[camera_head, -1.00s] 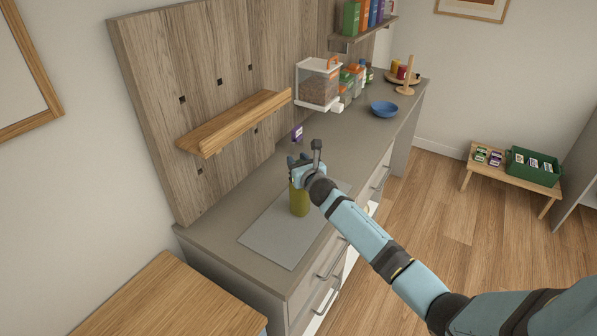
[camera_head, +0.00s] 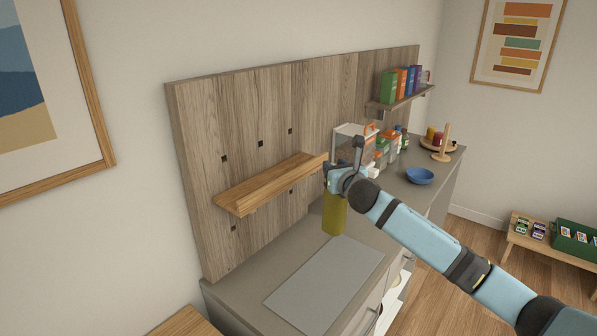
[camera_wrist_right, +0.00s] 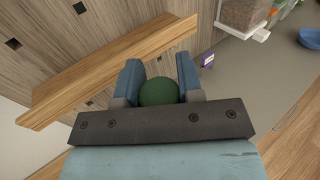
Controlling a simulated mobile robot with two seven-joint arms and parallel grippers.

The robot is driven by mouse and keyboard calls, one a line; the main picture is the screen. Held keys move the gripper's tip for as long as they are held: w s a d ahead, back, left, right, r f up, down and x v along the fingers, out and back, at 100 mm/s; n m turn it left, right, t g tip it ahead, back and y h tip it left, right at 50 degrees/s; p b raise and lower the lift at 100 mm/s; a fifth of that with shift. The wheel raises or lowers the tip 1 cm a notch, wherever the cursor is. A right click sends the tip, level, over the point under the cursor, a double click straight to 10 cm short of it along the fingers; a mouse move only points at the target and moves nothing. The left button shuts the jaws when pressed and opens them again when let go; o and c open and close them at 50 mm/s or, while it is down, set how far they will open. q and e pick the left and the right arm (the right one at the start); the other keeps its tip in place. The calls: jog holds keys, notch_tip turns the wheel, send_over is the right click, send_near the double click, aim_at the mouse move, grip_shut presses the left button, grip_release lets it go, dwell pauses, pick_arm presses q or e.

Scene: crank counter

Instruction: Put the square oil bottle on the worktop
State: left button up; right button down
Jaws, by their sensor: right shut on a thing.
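The square oil bottle (camera_head: 334,214) is yellow-green and hangs upright below my right gripper (camera_head: 342,180). The right gripper is shut on its top, with the fingers on both sides of the dark green cap (camera_wrist_right: 159,92) in the right wrist view. The bottle appears to be above the worktop (camera_head: 245,285), beyond the far edge of the grey mat (camera_head: 325,284); the exact gap below it is hard to tell. My left gripper is not in view.
An empty wooden shelf (camera_head: 270,184) juts from the back panel, just left of the bottle. A clear dispenser (camera_head: 349,140), a blue bowl (camera_head: 420,176) and several jars stand farther along the worktop. The mat is bare.

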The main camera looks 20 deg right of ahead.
jog(key=shift+r, duration=0.3)
jog(key=s+a+f, duration=0.3)
jog(key=s+a, duration=0.1)
jog(key=s, duration=0.4)
jog(key=s+a+f+y, duration=0.1)
jog(key=s+a+f, duration=0.25)
jog(key=s, duration=0.35)
jog(key=s+a+f, duration=0.3)
jog(key=s+a, duration=0.2)
jog(key=s, duration=0.3)
jog(key=s+f, duration=0.5)
jog(key=f, duration=0.1)
jog(key=shift+f+n, duration=0.15)
jog(key=shift+n, duration=0.15)
jog(key=shift+s, duration=0.1)
